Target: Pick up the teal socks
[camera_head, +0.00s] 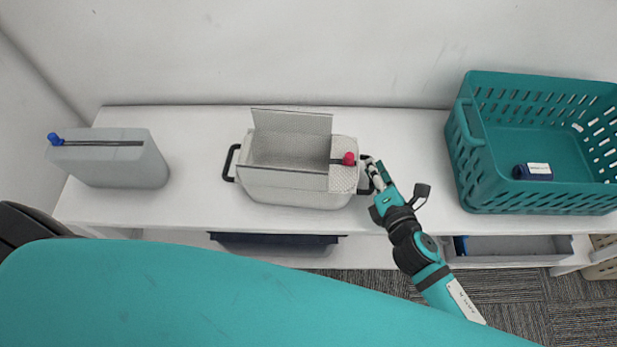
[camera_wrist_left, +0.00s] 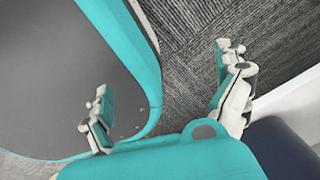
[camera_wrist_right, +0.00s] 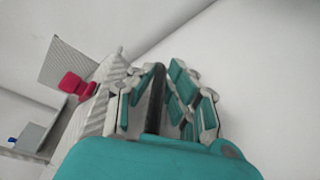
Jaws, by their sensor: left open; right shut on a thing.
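I cannot make out any teal socks in these views. My right gripper (camera_head: 375,173) is shut on the black right handle (camera_wrist_right: 155,105) of a light grey patterned box (camera_head: 295,190). The box stands on the white shelf top with a panel raised at its back and a red knob (camera_head: 349,158) at its right. Its near wall and angle hide part of its inside. My left gripper (camera_wrist_left: 165,100) is open and empty in the left wrist view, above the carpet and beside my own base. It is not seen in the head view.
A teal slotted crate (camera_head: 480,160) at the right holds a dark roll with a white label (camera_head: 532,171). A grey container with a blue cap (camera_head: 110,165) stands at the left. The shelf top (camera_head: 200,150) is bare between the containers. Trays sit on the lower shelf.

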